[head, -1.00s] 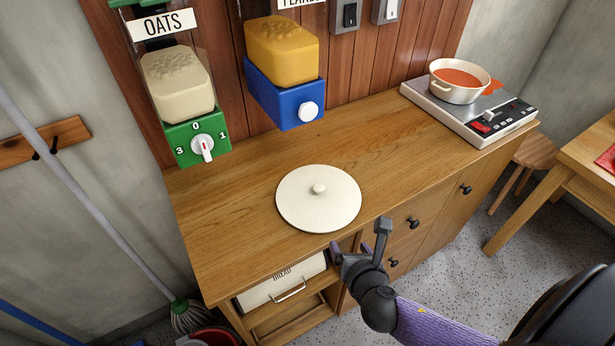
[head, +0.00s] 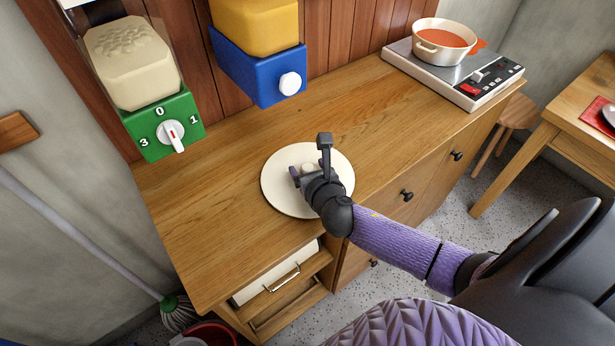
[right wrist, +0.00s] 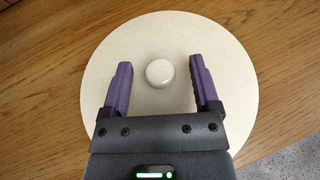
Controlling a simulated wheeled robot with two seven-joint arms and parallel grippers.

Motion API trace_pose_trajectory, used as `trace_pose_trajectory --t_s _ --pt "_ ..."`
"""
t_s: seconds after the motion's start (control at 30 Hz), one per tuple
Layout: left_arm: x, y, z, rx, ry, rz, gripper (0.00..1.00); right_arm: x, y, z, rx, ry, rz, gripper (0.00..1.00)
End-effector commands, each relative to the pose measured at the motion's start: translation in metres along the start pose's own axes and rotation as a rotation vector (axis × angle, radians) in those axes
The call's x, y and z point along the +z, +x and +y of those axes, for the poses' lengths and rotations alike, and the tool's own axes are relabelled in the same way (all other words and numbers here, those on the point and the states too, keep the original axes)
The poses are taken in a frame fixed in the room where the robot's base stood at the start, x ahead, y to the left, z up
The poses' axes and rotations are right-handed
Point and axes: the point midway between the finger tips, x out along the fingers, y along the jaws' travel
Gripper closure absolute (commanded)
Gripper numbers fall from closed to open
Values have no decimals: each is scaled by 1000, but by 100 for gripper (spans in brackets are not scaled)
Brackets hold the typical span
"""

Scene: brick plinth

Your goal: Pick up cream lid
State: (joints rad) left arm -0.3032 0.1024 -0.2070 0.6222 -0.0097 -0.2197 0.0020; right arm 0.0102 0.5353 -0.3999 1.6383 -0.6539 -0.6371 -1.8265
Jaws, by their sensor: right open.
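The cream lid (head: 277,190) is a flat round disc lying on the wooden counter, with a small round knob (right wrist: 160,73) at its centre. My right gripper (head: 309,160) is over the lid in the head view. In the right wrist view the open gripper (right wrist: 160,82) has one purple finger on each side of the knob, with clear gaps on both sides. The knob sits between the fingers toward their tips. Whether the fingers are down at the knob's height I cannot tell. In the head view the gripper partly hides the knob. My left gripper is not in view.
A cream pot (head: 443,43) of red soup stands on a hot plate (head: 484,86) at the counter's back right. A green dispenser (head: 159,128) and a blue dispenser (head: 262,82) hang on the wall behind. The counter (head: 205,222) around the lid is clear.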

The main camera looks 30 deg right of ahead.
Motion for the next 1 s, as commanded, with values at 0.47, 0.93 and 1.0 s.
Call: trace_pose_trajectory --t_s 0.47,0.93,1.0 --pt "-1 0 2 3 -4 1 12 0 0 0 0 1 0 100" --pt "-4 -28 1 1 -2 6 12 40 -16 0 2 1 -7 100" --pt "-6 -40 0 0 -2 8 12 59 -24 0 3 0 -6 100"
